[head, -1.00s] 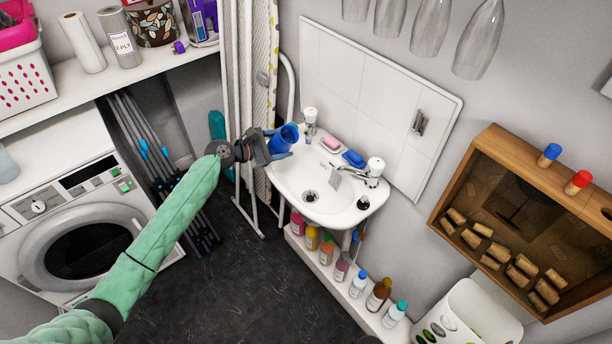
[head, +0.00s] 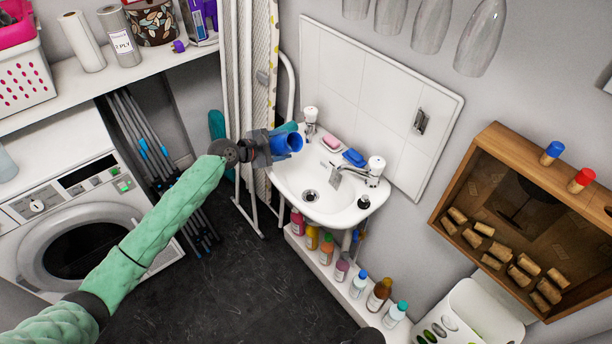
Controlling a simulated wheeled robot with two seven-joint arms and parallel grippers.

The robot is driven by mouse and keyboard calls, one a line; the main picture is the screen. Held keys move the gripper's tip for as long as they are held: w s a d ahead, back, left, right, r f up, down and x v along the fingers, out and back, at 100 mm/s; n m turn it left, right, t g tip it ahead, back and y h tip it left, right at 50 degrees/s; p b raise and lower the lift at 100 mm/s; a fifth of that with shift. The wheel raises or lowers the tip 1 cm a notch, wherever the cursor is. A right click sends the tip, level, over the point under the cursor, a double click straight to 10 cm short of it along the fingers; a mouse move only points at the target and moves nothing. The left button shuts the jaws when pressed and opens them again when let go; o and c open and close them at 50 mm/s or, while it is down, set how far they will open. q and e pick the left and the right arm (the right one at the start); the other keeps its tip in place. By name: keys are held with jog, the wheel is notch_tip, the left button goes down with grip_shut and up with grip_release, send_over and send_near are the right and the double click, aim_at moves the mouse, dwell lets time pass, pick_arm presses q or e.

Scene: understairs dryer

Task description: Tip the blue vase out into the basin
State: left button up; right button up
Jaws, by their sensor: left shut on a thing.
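The blue vase (head: 289,142) is at the left rim of the white basin (head: 334,215), above it. It lies tilted on its side, with its open mouth facing right over the bowl. My left gripper (head: 277,144) is shut on the vase and comes in from the left. The gripper partly hides the vase's body. I cannot see any contents in the vase or coming out of it. My right gripper is not in view.
A pink soap (head: 332,142) and a blue item (head: 354,157) lie on the basin's back ledge, between two taps. A tap (head: 372,170) stands at the right. Several bottles (head: 357,285) line a low ledge below. An ironing board (head: 260,80) leans left of the basin.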

pick_arm(q)
jog(key=shift+a+m, duration=0.1)
jog(key=shift+m, duration=0.2)
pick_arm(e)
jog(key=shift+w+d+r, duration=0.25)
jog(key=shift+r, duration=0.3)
pick_arm(q)
jog(key=shift+w+f, duration=0.1)
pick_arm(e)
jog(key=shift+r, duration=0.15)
pick_arm(q)
jog(key=shift+y, duration=0.3)
jog(key=shift+m, duration=0.3)
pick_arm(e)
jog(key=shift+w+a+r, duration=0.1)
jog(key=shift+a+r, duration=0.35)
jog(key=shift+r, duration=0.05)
pick_arm(q)
jog(key=shift+f+b, duration=0.1)
jog(key=shift+b, duration=0.2)
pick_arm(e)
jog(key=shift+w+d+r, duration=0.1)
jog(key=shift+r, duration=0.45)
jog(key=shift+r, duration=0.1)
